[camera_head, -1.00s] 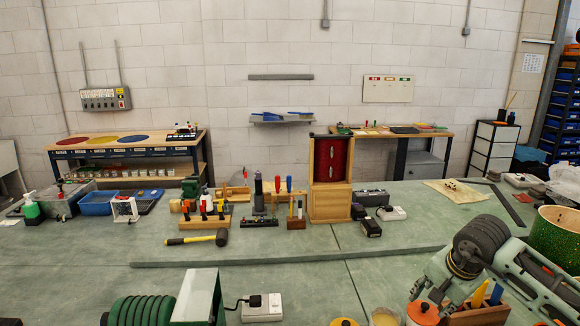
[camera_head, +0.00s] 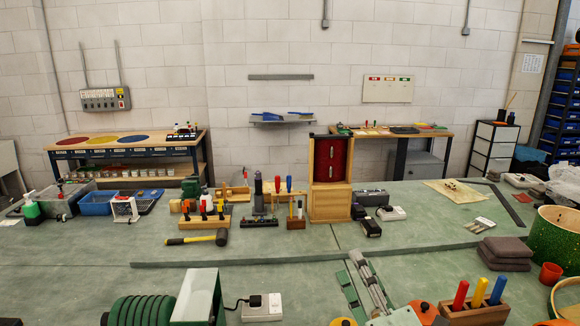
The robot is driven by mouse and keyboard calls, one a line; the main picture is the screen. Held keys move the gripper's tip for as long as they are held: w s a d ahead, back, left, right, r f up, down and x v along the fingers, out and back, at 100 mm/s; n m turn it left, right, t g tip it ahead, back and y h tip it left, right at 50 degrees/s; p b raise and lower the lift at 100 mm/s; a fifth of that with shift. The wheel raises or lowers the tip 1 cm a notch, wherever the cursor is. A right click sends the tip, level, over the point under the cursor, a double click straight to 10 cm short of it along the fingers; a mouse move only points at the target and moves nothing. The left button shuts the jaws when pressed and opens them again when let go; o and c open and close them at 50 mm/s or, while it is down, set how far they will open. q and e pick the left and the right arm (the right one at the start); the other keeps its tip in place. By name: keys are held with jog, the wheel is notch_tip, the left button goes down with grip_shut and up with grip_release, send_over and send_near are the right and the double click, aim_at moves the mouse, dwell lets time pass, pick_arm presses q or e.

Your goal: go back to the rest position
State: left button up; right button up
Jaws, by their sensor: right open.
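My right gripper (camera_head: 356,272) is at the lower middle of the head view, above the green bench top (camera_head: 285,248). Its long grey and green fingers point away from me and stand apart. I see nothing held between them. Part of my pale right arm comes in below it at the bottom edge. My left gripper is out of the frame.
To the right stand a wooden block with red, yellow and blue handles (camera_head: 475,312), folded grey cloths (camera_head: 506,252), a red cup (camera_head: 551,273) and a green drum (camera_head: 557,233). A green ribbed machine (camera_head: 140,312) fills the lower left. A hammer (camera_head: 197,238) lies behind.

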jog(key=s+d+f+m+g+h, duration=0.45)
jog(key=f+m, duration=0.35)
jog(key=f, duration=0.2)
jog(key=s+d+f+m+g+h, duration=0.45)
jog(key=f+m, duration=0.35)
jog(key=f, duration=0.3)
jog(key=s+a+f+m+g+y, duration=0.1)
jog(key=s+f+m+g+y, duration=0.25)
jog(key=s, duration=0.65)
jog(key=s+a+f+m+g, duration=0.1)
jog(key=s+f+m+g, duration=0.2)
jog(key=s+f+g, duration=0.55)
notch_tip(320, 180, down, 28)
jog(key=s+t+b, duration=0.2)
jog(key=t+b, duration=0.1)
jog(key=b, duration=0.2)
jog(key=s+d+f+g+b, duration=0.1)
jog(key=s+f+b, duration=0.1)
jog(key=s+f, duration=0.7)
jog(key=s+d+f+b, duration=0.2)
jog(key=s+f, duration=0.7)
jog(key=f, duration=0.5)
jog(key=shift+d+n+g+b, duration=0.25)
jog(key=shift+n+g+b, duration=0.15)
jog(key=shift+n+b, duration=0.05)
